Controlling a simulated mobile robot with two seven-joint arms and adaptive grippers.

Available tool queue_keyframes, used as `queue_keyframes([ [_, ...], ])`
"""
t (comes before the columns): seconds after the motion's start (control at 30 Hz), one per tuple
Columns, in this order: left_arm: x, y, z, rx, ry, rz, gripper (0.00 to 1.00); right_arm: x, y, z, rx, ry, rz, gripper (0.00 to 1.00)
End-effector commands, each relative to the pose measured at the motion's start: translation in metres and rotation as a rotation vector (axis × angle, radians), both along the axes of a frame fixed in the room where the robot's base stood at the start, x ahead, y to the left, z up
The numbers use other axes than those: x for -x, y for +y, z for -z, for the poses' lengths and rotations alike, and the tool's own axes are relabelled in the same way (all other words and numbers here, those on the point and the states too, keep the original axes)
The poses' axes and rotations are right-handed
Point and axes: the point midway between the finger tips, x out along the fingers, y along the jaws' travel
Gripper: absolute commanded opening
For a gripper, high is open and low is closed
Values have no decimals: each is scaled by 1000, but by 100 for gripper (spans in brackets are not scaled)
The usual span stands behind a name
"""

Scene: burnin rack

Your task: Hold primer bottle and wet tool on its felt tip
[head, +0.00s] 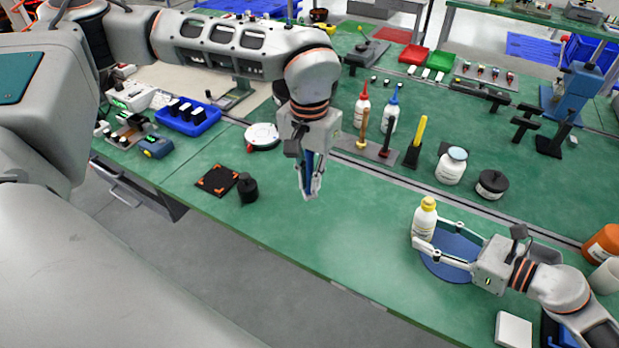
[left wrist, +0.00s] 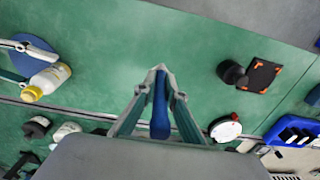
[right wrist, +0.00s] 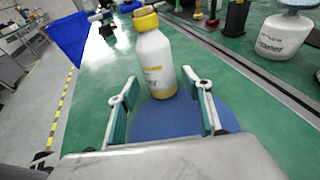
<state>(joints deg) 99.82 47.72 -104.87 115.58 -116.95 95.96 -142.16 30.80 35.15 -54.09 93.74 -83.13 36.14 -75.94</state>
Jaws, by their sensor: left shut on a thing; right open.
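A white bottle with a yellow cap (head: 425,218), seemingly the primer bottle, stands upright at the edge of a round blue mat (head: 452,266). It also shows in the right wrist view (right wrist: 156,62). My right gripper (head: 432,236) is open, with its fingers pointing at the bottle from either side. In the right wrist view the bottle stands at or just beyond the fingertips; I cannot tell if they touch. My left gripper (head: 312,192) is shut on a blue tool (left wrist: 160,112) above the bench. The tool's felt tip cannot be made out.
A black pad (head: 217,180) and a small black pot (head: 247,188) lie left. The bench between my grippers is clear.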

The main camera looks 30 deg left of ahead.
Motion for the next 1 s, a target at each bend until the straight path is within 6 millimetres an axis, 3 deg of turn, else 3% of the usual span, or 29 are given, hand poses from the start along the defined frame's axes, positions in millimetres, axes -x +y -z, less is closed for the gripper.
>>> queue_keyframes([
  [0.2,0,0,4,0,2,0,0,-5,17,6,-1,1,-1,49],
  [0.6,0,0,5,0,1,0,0,-6,21,7,-1,0,0,49],
  [0.73,0,0,5,0,1,0,0,-6,21,7,-1,1,0,20],
  [1.0,0,0,5,0,1,0,0,-6,21,7,-1,1,0,20],
])
